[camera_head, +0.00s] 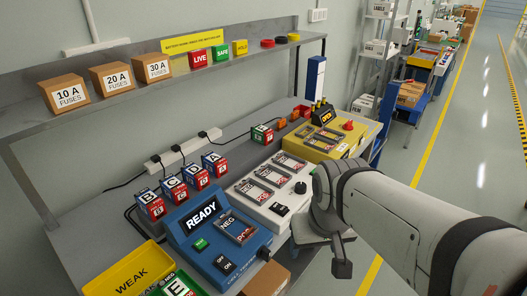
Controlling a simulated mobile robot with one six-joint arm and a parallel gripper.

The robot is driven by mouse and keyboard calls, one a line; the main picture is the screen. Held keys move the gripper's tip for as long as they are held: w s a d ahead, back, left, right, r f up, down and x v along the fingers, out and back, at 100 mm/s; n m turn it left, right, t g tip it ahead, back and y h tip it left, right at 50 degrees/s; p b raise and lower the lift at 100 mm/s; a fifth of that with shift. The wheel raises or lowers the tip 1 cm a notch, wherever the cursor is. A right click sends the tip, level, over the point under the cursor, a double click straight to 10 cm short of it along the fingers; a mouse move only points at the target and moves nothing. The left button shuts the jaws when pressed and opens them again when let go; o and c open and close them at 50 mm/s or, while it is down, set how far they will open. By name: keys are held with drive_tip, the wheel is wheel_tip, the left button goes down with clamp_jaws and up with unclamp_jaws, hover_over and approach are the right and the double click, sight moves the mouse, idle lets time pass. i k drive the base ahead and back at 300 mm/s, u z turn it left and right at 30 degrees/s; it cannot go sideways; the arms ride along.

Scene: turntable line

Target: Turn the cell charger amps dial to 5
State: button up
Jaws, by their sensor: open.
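A white unit (262,214) with several battery slots stands in the middle of the bench, with a round black dial (300,187) on its right end. I take it for the cell charger; its dial markings and pointer are too small to read. A black switch (280,209) sits on its front. My arm comes in from the right, in front of the bench, and its bend is close to the right of the dial. My gripper (342,270) hangs low in front of the bench, apart from the dial. Its fingers are small and dark, and it appears open and empty.
A blue unit (181,221) reading READY, with a dark knob (264,252), stands nearer. A yellow unit (322,150) with a red knob (348,125) stands farther back. Lettered blocks (151,205) and a yellow WEAK bin (127,283) are at left. A shelf (140,92) runs above.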

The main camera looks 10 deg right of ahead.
sight(301, 187)
drive_tip(key=u, duration=1.05)
drive_tip(key=k, duration=0.65)
drive_tip(key=z, duration=1.25)
drive_tip(key=i, duration=1)
drive_tip(key=z, duration=0.05)
